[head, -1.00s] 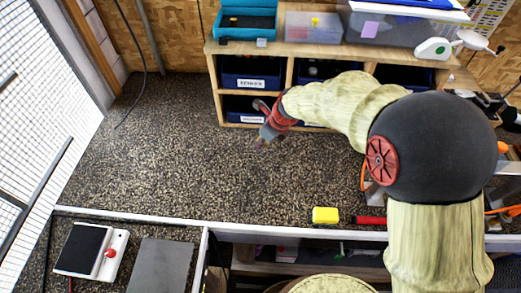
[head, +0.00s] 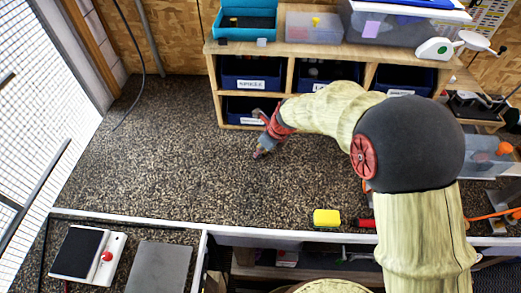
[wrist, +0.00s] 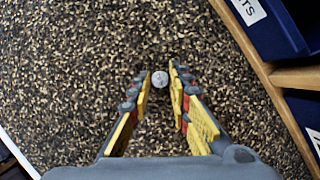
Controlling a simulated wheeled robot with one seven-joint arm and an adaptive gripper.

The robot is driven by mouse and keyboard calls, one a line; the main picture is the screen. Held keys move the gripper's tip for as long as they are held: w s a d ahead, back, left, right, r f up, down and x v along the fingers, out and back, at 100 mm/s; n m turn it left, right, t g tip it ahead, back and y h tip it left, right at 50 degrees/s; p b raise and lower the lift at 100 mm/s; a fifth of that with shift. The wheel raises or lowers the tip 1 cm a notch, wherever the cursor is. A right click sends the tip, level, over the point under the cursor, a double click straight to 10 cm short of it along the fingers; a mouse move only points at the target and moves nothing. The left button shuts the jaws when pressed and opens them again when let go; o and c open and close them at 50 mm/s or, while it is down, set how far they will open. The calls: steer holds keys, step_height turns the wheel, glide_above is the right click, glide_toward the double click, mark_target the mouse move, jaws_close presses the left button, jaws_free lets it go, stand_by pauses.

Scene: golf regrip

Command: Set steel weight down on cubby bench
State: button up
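A small round grey steel weight (wrist: 159,78) shows between the yellow-padded fingertips in the wrist view. My gripper (wrist: 160,72) appears shut on it, with one pad close on each side. In the head view my gripper (head: 259,152) points down over the speckled floor, in front of the cubby bench, and the weight is too small to make out. The wooden cubby bench (head: 283,104) stands at the back, with blue bins in its compartments. Its top is above and behind my gripper.
The speckled floor left of my gripper is clear.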

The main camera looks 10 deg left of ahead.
steer(key=o, duration=0.3)
steer(key=shift+r, duration=0.1)
steer(key=shift+r, duration=0.2)
steer(key=p+v, duration=0.2)
steer(key=v, duration=0.9)
steer(key=shift+s+d+r+p, duration=0.1)
steer(key=shift+d+r+p, duration=0.05)
steer(key=shift+r+p, duration=0.2)
steer(key=shift+r, duration=0.1)
steer(key=s+d+r+n+t, duration=0.1)
steer(key=s+d+r+n, duration=0.4)
steer(key=d+r+n, duration=0.25)
steer(key=s+d+r+n+h, duration=0.1)
steer(key=s+d+r+n, duration=0.1)
steer(key=s+d+n, duration=0.3)
steer(key=s+d+r+n+t+h, duration=0.1)
steer(key=s+d+r+n, duration=0.2)
steer(key=s+d+n, duration=0.2)
steer(key=s+d+r+n+t+h, duration=0.1)
steer(key=s+d+r+n, duration=0.2)
steer(key=s, duration=0.6)
steer(key=shift+s+d+n+h, duration=0.2)
steer(key=shift+d+n, duration=0.4)
steer(key=shift+n, duration=0.3)
steer(key=shift+s+d+n+h, duration=0.2)
steer(key=shift+d+n, duration=0.4)
steer(key=shift+n, duration=0.25)
